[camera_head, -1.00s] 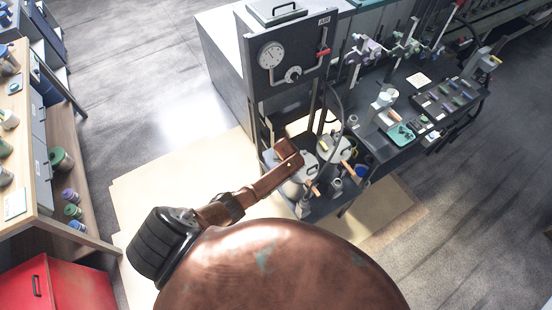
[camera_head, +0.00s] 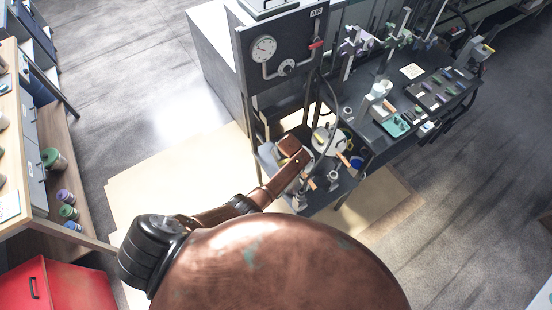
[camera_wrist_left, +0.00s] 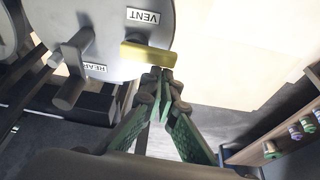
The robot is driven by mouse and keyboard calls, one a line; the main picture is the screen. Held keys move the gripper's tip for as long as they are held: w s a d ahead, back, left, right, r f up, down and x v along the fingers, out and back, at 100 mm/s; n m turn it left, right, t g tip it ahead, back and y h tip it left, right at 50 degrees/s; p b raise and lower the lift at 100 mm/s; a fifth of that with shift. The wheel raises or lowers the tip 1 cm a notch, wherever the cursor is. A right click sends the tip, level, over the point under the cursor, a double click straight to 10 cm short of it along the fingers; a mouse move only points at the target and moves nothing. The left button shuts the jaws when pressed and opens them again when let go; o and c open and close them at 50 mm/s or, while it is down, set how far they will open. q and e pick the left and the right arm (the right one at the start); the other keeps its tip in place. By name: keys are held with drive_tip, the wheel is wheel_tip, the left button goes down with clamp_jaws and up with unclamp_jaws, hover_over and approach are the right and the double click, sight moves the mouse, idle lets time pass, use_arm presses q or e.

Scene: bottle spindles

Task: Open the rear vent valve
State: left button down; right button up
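In the left wrist view a grey round vessel (camera_wrist_left: 105,25) carries a VENT label and an upside-down REAR label. A yellow valve lever (camera_wrist_left: 148,54) lies across its edge, beside the VENT label. A grey T-shaped handle (camera_wrist_left: 72,70) stands to its left. My left gripper (camera_wrist_left: 161,76) has green fingers with tips close together, just at the lever's lower edge. I cannot tell whether the tips touch the lever. In the head view my copper left arm (camera_head: 262,192) reaches over the low shelf with the vessels (camera_head: 326,140); its fingers are hidden there. My right gripper is not in view.
A dark gauge panel (camera_head: 268,78) stands behind the vessels. A bench (camera_head: 395,150) with small parts and a teal tray (camera_head: 396,124) is to the right. A wooden shelf (camera_head: 62,226) with jars and a red cabinet (camera_head: 70,286) are at the left. Floor between is clear.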

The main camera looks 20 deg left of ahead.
use_arm(q)
drive_tip(key=shift+s, duration=0.1)
idle(0.5)
drive_tip(key=p+v, duration=0.9)
drive_tip(key=v, duration=0.1)
drive_tip(key=shift+f, duration=0.1)
idle(0.5)
drive_tip(key=s+a+f+m+h+b, duration=0.15)
drive_tip(key=s+f+b, duration=0.25)
drive_tip(key=s+f, duration=0.5)
drive_tip(key=s+a+f+m+b, duration=0.2)
drive_tip(key=s+f+m+b, duration=0.3)
drive_tip(key=f, duration=0.8)
drive_tip(key=s+a+f+n+b, duration=0.1)
drive_tip(key=s+a+f+b, duration=0.15)
drive_tip(key=s+f, duration=0.75)
drive_tip(key=s+a+f+m+b, duration=0.1)
drive_tip(key=s+f+m+b, duration=0.1)
drive_tip(key=s+f+b, duration=0.2)
drive_tip(key=s+a+f+m+g+h+b, duration=0.1)
drive_tip(key=s+f+b, duration=0.3)
drive_tip(key=s+f, duration=0.7)
drive_tip(key=s+a+f+m+b, duration=0.3)
drive_tip(key=s+f, duration=0.5)
drive_tip(key=s, duration=0.9)
drive_tip(key=shift+s+f+b, duration=0.2)
drive_tip(key=shift+s+b, duration=0.2)
drive_tip(key=shift+b, duration=0.15)
